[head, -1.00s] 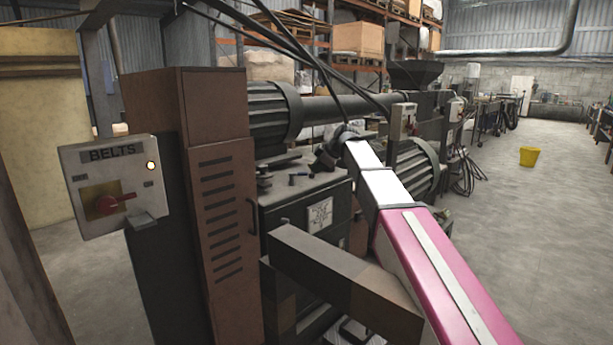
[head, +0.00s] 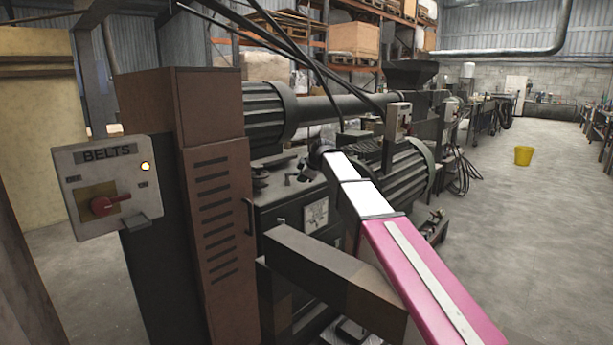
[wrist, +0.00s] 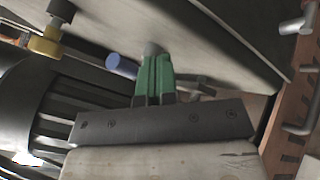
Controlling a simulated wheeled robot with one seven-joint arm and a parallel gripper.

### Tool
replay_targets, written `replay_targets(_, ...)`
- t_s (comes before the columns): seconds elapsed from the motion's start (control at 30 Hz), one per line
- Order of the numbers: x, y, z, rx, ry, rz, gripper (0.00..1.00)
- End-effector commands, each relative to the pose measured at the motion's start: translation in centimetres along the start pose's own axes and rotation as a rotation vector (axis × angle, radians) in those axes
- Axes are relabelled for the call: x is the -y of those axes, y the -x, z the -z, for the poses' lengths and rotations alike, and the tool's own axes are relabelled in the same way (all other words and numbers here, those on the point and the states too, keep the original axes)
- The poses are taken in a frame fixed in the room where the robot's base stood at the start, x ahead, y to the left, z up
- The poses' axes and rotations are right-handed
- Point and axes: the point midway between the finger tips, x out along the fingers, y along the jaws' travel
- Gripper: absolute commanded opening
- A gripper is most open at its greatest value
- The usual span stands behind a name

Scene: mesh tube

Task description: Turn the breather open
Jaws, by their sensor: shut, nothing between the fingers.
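A brass-coloured fitting with a black top (wrist: 46,42) and a ribbed dark motor (wrist: 75,115) are left of the fingers. A brown louvred cabinet (head: 212,225) and BELTS switch box (head: 105,190) stand left.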

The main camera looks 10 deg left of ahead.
Motion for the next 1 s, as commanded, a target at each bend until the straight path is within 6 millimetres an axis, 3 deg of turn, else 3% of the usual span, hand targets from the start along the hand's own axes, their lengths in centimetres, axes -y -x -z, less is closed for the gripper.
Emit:
replay_targets(0.03,-1.0,-0.4,0.1,0.0,0.0,0.001,0.0)
replay_targets(0.23,-2.2,-0.8,0.2,-0.001,0.0,0.001,0.0)
replay_targets(1.0,-2.7,-0.9,0.1,-0.026,0.044,0.029,0.0)
